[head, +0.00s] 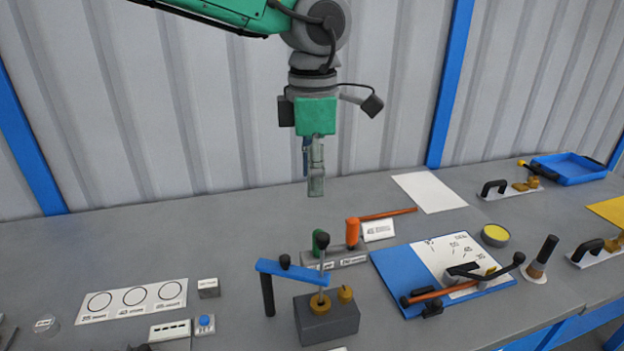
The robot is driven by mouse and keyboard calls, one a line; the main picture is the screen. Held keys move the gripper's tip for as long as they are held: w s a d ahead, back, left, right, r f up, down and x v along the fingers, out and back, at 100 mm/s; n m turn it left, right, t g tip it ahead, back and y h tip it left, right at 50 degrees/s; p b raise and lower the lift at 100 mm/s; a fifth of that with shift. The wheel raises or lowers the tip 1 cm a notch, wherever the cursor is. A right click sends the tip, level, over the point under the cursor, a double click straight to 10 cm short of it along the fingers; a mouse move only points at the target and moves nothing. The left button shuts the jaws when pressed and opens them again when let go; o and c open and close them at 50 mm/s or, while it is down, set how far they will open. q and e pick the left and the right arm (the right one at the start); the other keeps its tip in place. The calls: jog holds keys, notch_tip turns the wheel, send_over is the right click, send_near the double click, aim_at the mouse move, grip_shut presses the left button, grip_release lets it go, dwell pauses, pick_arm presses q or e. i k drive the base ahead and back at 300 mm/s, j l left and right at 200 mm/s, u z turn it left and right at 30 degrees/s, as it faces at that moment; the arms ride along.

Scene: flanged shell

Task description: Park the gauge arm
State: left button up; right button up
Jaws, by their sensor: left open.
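My left gripper (315,188) hangs pointing down above the back of the bench, open and empty, touching nothing. In front of it and lower in the picture, a blue bar (290,272) with a black knob and a black downward leg at its left end sits on a thin post. The post rises from a dark grey block (327,318) with brass fittings. This looks like the gauge arm, but I cannot tell for sure. My right gripper is not in view.
Behind the block stands a small labelled rack (335,258) with green and orange handles. A blue board (392,268) with a numbered sheet and an orange-and-black lever lies to the right. A circle card (133,301) lies left. A blue tray (570,168) is far right.

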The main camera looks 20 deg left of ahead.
aim_at(283, 268)
jog(key=k, duration=1)
